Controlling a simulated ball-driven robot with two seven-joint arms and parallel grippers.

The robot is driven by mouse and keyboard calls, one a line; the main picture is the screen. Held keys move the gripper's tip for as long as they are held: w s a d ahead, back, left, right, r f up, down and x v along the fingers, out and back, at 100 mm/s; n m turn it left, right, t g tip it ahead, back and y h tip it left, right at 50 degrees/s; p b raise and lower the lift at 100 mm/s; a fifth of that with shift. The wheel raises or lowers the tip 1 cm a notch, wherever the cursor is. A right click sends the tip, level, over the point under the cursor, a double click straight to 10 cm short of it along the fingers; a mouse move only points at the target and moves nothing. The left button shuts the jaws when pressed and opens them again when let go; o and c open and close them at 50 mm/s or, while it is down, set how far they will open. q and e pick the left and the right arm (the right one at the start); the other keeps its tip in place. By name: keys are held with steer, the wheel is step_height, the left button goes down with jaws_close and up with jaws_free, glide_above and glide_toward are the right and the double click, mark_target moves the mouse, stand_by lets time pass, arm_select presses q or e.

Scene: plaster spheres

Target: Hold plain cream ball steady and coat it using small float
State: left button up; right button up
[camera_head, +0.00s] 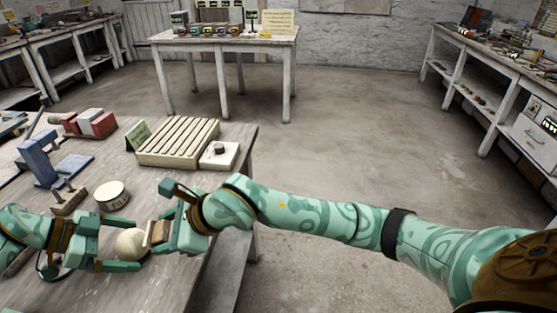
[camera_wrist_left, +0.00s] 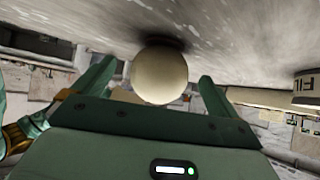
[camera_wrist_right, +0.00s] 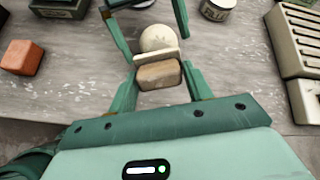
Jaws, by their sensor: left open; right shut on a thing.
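The plain cream ball (camera_head: 131,242) sits on the table near its front edge. It shows large in the left wrist view (camera_wrist_left: 160,75) and, partly covered by the float, in the right wrist view (camera_wrist_right: 157,38). My left gripper (camera_head: 138,244) is open, its fingers on either side of the ball; I cannot tell whether they touch it. My right gripper (camera_wrist_right: 158,75) is shut on the small float, whose wooden block (camera_wrist_right: 159,74) sits between its fingers. The float's pale face (camera_wrist_right: 156,57) is turned to the ball, very close to it or touching.
A round cream tin (camera_head: 112,197) stands behind the ball. A blue stand (camera_head: 55,165), red and grey blocks (camera_head: 90,122), a slatted rack (camera_head: 180,143) and a pale block with a dark knob (camera_head: 219,154) are farther back. Floor (camera_head: 350,130) is open beyond the table.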

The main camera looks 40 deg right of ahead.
arm_select(q)
steer(key=shift+a, duration=0.1)
stand_by(0.5)
steer(key=shift+v, duration=3.45)
steer(key=v, duration=1.2)
steer(key=shift+s+r, duration=0.1)
